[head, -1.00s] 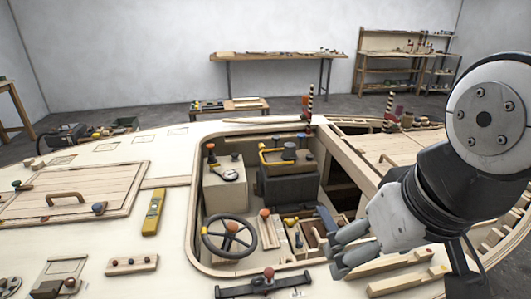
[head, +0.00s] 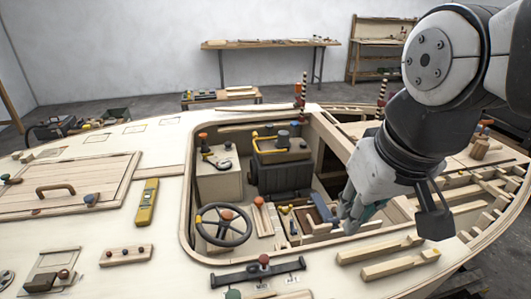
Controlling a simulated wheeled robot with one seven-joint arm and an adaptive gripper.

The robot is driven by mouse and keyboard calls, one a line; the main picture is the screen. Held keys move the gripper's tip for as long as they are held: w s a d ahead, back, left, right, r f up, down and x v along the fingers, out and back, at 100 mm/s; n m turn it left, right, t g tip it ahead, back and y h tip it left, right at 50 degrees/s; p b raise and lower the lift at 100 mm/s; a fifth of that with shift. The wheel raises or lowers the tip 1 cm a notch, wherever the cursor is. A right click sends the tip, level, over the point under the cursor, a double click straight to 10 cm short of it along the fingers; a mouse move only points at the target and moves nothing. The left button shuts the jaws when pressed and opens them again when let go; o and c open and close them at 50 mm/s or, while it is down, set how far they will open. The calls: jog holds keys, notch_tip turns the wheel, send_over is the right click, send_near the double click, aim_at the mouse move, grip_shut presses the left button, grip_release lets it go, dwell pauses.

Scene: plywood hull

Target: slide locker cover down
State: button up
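A planked wooden cover (head: 110,169) with a brown bar handle (head: 55,190) lies in a frame on the left deck. A smaller panel with dark knobs (head: 47,283) sits at the lower left. I cannot tell for certain which of these is the locker cover. My gripper (head: 357,213) hangs over the right side of the cockpit opening, well to the right of both. Its fingers look apart with nothing clearly held between them; the far finger is partly hidden.
The cockpit opening holds a steering wheel (head: 223,224), a dark box (head: 284,172) and loose parts. A yellow tool (head: 147,202) lies beside the planked cover. A knobbed wooden block (head: 126,255) and a dark bar (head: 258,275) lie in front. Wooden strips (head: 388,257) lie on the right deck.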

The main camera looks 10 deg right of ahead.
jog(key=w+d+f, duration=0.1)
jog(key=w, duration=0.3)
jog(key=w+d+f+g+b, duration=0.1)
jog(key=w+d+f, duration=0.1)
jog(key=w, duration=0.3)
jog(key=w+d+f+g+b, duration=0.1)
jog(key=w+f, duration=0.1)
jog(key=w, duration=0.3)
jog(key=shift+w+d+f, duration=0.1)
jog(key=shift+w+d, duration=0.05)
jog(key=shift+w, duration=0.05)
grip_shut()
jog(key=g+b, duration=0.2)
send_over(322, 225)
notch_tip(322, 225, down, 11)
notch_tip(322, 225, down, 14)
jog(key=shift+r+b, duration=0.15)
jog(key=shift+b, duration=0.45)
